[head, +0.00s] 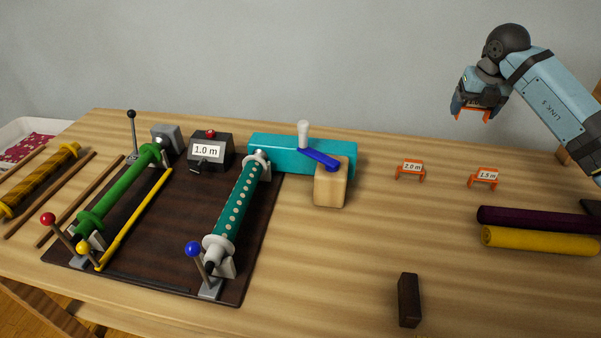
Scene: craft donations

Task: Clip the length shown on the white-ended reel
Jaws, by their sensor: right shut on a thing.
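The white-ended reel (235,205) lies on the dark board, wound with teal cloth with pale dots between white end discs. The black counter box (209,150) behind the board reads "1.0 m". Two orange clips stand on the table to the right: one labelled "2.0 m" (410,170) and one labelled "1.5 m" (484,178). My right gripper (474,108) is raised at the upper right, well away from the reel. It is shut on another orange clip (473,114), whose label cannot be read. My left gripper is out of view.
A green roll (122,190) lies on the board beside a yellow bar (135,218). Upright levers with red, yellow and blue knobs stand near the board's front. A teal block with a blue crank (318,158) is behind. Purple (540,220) and yellow (540,240) rolls lie right. The centre-right table is mostly clear.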

